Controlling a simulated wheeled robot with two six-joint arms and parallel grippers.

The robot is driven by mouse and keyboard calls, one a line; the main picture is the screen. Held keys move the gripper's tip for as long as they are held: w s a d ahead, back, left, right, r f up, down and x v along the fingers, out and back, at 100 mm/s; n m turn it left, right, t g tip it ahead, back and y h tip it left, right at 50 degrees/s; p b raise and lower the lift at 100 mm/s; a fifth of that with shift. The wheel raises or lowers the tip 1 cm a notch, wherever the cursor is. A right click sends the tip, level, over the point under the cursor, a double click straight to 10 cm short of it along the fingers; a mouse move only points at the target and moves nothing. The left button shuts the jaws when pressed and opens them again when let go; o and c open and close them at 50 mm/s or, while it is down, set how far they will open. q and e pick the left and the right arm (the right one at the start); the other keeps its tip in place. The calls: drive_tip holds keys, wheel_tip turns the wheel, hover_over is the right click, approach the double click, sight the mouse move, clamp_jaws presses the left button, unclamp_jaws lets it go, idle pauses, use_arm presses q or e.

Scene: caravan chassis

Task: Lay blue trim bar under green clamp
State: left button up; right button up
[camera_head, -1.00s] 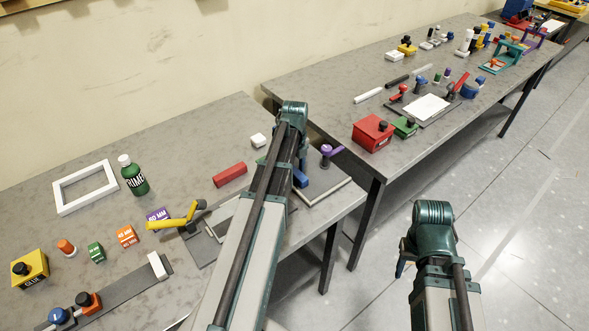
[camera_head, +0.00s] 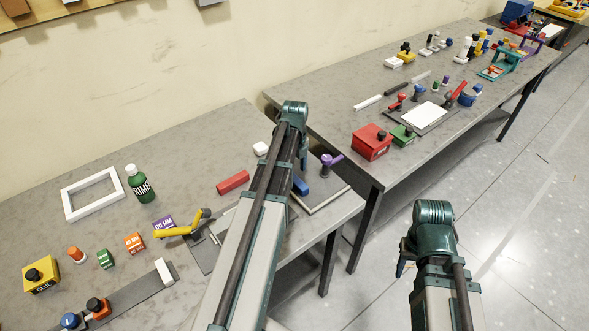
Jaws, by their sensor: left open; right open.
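A blue bar (camera_head: 301,186), likely the blue trim bar, lies near the front right of the near table. My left arm covers part of the area around it. Beside it on a dark plate stands a clamp with a purple handle (camera_head: 331,159). A yellow-handled clamp (camera_head: 183,229) stands further left on another dark plate. I see no clamp that is clearly green; my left arm hides part of the table.
A red bar (camera_head: 233,181), white frame (camera_head: 68,205), green bottle (camera_head: 139,186) and small coloured blocks are on the near table (camera_head: 40,235). The far table holds a red box (camera_head: 371,143), a green box (camera_head: 402,135) and more clamps. Open floor (camera_head: 500,235) lies to the right.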

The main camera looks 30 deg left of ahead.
use_arm(q)
wheel_tip(320, 180, up, 9)
drive_tip(key=p, duration=0.8)
drive_tip(key=shift+r, duration=0.15)
use_arm(e)
wheel_tip(320, 180, up, 9)
drive_tip(key=shift+r, duration=0.15)
use_arm(q)
drive_tip(key=shift+w+d, duration=0.1)
drive_tip(key=s+d+f+n+b, duration=0.2)
drive_tip(key=s+d+n, duration=0.3)
drive_tip(key=d, duration=0.5)
drive_tip(key=s+d+f+n+b, duration=0.2)
drive_tip(key=s+d+n, duration=0.4)
drive_tip(key=d, duration=0.4)
drive_tip(key=s+d+f+n+y+b, duration=0.1)
drive_tip(key=s+d+n, duration=0.4)
drive_tip(key=d, duration=0.5)
drive_tip(key=f+n+b, duration=0.1)
drive_tip(key=n, duration=0.1)
drive_tip(key=shift+s+d+f+n+b, duration=0.15)
drive_tip(key=shift+s+f+n+b, duration=0.15)
drive_tip(key=shift+s+b, duration=0.1)
use_arm(e)
wheel_tip(320, 180, down, 7)
drive_tip(key=shift+a+r, duration=0.1)
